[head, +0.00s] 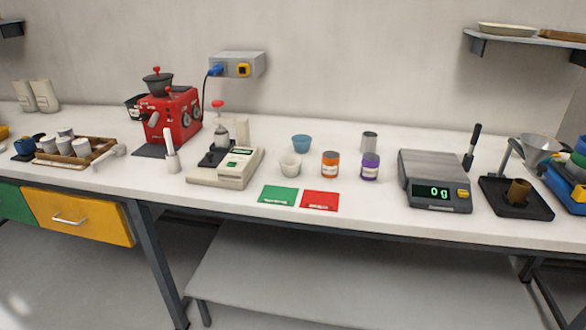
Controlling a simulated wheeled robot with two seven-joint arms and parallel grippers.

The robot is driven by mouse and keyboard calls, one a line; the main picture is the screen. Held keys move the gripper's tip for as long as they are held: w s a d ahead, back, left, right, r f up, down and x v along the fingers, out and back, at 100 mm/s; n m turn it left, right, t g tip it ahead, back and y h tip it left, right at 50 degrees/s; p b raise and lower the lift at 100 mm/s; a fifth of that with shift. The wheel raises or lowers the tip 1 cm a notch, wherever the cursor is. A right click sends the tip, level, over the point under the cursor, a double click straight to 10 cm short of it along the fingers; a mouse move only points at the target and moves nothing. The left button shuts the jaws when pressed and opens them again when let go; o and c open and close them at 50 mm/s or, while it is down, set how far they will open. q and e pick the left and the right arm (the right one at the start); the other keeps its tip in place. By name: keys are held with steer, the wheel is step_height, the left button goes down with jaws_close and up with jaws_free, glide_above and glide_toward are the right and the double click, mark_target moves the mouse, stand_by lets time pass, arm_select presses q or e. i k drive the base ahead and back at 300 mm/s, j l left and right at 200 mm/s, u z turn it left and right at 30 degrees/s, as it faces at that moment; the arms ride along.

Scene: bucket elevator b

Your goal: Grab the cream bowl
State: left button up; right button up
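The cream bowl (291,166) is a small off-white cup-like bowl standing upright on the white counter, near the middle of the head view. It sits just right of the beige scale-like device (228,168) and in front of a blue bowl (301,143). An orange jar (330,165) stands to its right, with a gap between them. A green card (278,195) lies in front of it. Neither of my grippers shows in this view.
A red card (320,200), a purple jar (370,166), a metal cup (369,141) and a grey scale reading 0 g (434,180) stand to the right. A red machine (171,115) is at the left. The counter's front edge runs just before the cards.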

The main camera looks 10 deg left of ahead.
mark_target(291, 164)
steer(key=j+z, duration=0.15)
steer(key=z, duration=0.25)
steer(key=j+z, duration=0.1)
steer(key=z, duration=0.35)
steer(key=k+j+z, duration=0.15)
steer(key=j, duration=0.2)
steer(key=j+z, duration=0.2)
steer(key=j, duration=0.15)
steer(key=k+j+z, duration=0.15)
steer(key=j, duration=0.15)
steer(key=k+j+z, duration=0.2)
steer(key=j, duration=0.15)
steer(key=k+j, duration=0.1)
steer(key=j, duration=0.2)
steer(key=k+j, duration=0.15)
steer(key=j, duration=0.15)
steer(key=k+j, duration=0.1)
steer(key=j, duration=0.2)
